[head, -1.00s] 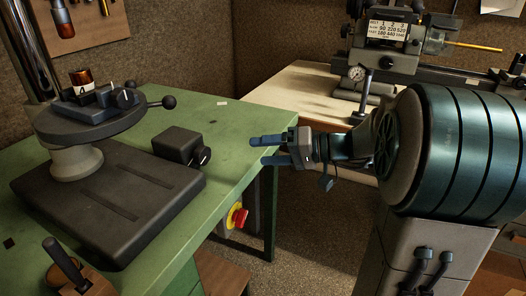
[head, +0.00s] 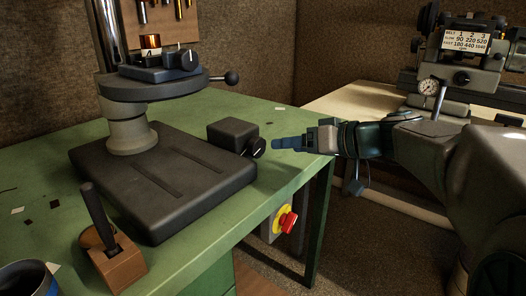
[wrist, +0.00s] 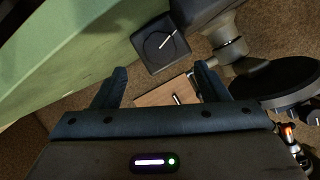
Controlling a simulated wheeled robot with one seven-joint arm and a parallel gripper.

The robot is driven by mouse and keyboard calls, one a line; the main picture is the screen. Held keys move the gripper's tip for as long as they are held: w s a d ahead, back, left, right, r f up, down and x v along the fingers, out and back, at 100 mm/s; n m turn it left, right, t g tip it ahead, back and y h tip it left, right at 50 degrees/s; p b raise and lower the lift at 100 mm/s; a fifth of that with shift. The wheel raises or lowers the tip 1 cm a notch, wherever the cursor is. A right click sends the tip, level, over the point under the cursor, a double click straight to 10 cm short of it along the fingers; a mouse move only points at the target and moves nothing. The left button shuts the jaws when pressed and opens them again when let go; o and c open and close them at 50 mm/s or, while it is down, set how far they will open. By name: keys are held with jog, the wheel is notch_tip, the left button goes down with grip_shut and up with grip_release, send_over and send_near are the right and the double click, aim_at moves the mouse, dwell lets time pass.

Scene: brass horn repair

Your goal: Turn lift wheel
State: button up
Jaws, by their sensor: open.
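A black box (head: 231,134) sits near the right edge of the green bench. On its right side is a dark round knob with a white line (head: 255,148), the nearest wheel-like part to me; I cannot tell for certain that it is the lift wheel. In the wrist view the knob (wrist: 160,44) shows face-on, ahead of and between my fingers. My gripper (head: 275,143) is just right of the box in the head view, apart from it. In the wrist view my gripper (wrist: 162,82) is open and empty.
A machine with a round table (head: 155,88), a ball-ended handle (head: 231,78) and a slotted base (head: 165,180) stands on the green bench (head: 215,205). A lever on a wooden block (head: 117,262) is at front left.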

aim_at(260, 148)
jog(key=x, duration=0.8)
jog(key=shift+w+a+f+b, duration=0.1)
jog(key=shift+w+a+b, duration=0.1)
jog(key=shift+a+b, duration=0.15)
jog(key=shift+d, duration=0.1)
jog(key=c, duration=1)
